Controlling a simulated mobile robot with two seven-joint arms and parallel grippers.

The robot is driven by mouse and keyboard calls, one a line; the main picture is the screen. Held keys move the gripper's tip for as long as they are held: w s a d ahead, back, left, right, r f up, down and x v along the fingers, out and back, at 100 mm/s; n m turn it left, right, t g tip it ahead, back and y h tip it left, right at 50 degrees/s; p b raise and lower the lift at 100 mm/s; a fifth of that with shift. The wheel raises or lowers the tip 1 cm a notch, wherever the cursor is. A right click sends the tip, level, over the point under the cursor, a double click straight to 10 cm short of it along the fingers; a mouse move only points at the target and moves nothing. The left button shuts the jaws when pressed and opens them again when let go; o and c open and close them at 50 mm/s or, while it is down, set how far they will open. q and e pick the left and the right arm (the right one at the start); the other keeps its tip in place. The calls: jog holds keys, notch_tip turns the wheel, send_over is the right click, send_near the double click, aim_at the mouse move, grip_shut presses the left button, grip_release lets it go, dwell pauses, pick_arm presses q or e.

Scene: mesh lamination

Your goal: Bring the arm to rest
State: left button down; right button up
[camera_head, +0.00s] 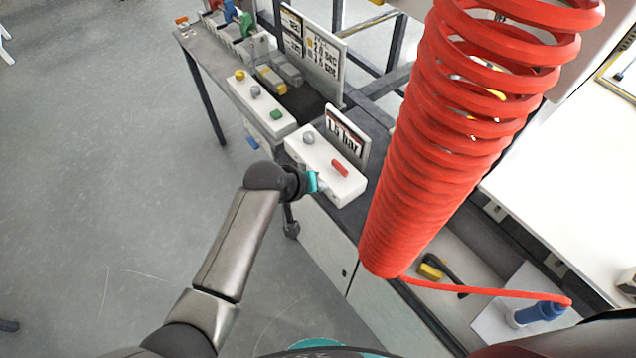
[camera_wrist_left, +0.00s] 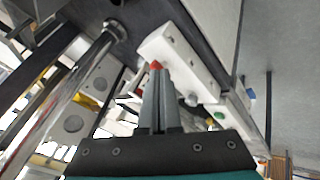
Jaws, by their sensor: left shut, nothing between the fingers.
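My left arm comes in from the lower left in the head view. Its gripper (camera_head: 322,184) is at the front edge of a white control box (camera_head: 325,160), near its red switch (camera_head: 340,168). In the left wrist view the gripper's two fingers (camera_wrist_left: 158,98) lie together with nothing between them. They point toward the white box (camera_wrist_left: 180,50), and the red switch (camera_wrist_left: 156,65) shows just beyond their tips. I cannot tell whether the fingers touch the box. My right gripper is not in view.
A second white box (camera_head: 262,105) with several buttons stands farther back, left of the "1.5 bar" sign (camera_head: 347,135). A red coiled hose (camera_head: 430,150) hangs at right and ends near a blue nozzle (camera_head: 540,313). A white worktop (camera_head: 570,170) lies at right. The floor (camera_head: 110,180) at left is mostly clear.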

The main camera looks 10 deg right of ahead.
pick_arm(q)
jog(key=s+a+f+g+y+b, duration=0.1)
jog(key=s+a+f+b, duration=0.35)
jog(key=f, duration=0.65)
jog(key=s+a+f+y+b, duration=0.1)
jog(key=s+a+f+b, duration=0.4)
jog(key=f, duration=0.6)
jog(key=s+a+f+g+y+b, duration=0.1)
jog(key=s+a+f+b, duration=0.4)
jog(key=f, duration=0.6)
jog(key=s+a+f+m+g+y+b, duration=0.1)
jog(key=s+a+f+b, duration=0.3)
jog(key=s+f, duration=0.5)
jog(key=s+a+f+g+y+b, duration=0.1)
jog(key=s+a+f+b, duration=0.3)
jog(key=s+f, duration=0.5)
jog(key=s+a, duration=0.1)
jog(key=s, duration=0.6)
jog(key=shift+f+m, duration=0.25)
jog(key=shift+m, duration=0.15)
jog(key=shift+w, duration=0.25)
